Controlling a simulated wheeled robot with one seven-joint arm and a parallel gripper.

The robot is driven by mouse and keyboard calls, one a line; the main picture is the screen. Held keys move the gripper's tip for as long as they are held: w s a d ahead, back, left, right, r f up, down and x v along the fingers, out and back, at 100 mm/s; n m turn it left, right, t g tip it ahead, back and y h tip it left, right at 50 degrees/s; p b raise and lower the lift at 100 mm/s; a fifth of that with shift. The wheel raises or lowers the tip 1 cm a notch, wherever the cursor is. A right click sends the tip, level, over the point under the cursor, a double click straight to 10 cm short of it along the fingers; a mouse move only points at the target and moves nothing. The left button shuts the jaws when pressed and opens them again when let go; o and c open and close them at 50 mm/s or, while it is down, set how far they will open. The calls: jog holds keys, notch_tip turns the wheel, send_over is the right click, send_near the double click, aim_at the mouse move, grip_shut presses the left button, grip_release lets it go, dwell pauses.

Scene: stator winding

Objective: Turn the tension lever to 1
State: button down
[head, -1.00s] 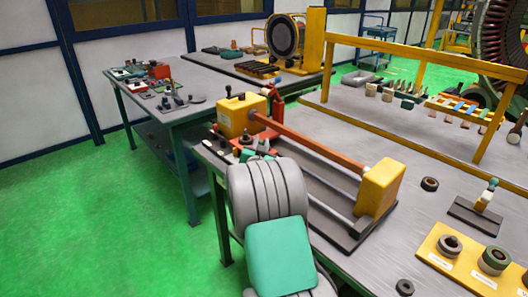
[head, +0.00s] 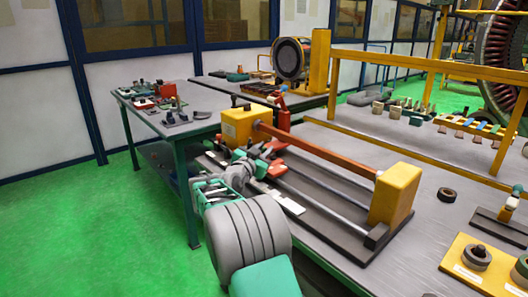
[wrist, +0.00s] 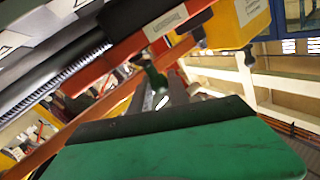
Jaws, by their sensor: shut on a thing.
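The winding machine (head: 325,205) stands on the grey bench, with a yellow block at each end and an orange bar between them. In the wrist view a small dark green piece (wrist: 155,80) shows beyond the large green pad. A red part with a label (wrist: 165,20) and a spring (wrist: 72,72) are close by. I cannot read the lever's setting.
The right yellow block (head: 395,195) stands at the other end of the machine. A yellow rail frame (head: 420,68) runs behind. A black ring (head: 447,195) lies on the bench at right. Green floor is free at left.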

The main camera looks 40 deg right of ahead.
jog(key=c, duration=1.2)
grip_release()
jog(key=shift+c, duration=0.2)
jog(key=v, duration=0.7)
jog(key=shift+s+a+f+b, duration=0.1)
jog(key=shift+s+a+b, duration=0.05)
jog(key=shift+a+b, duration=0.2)
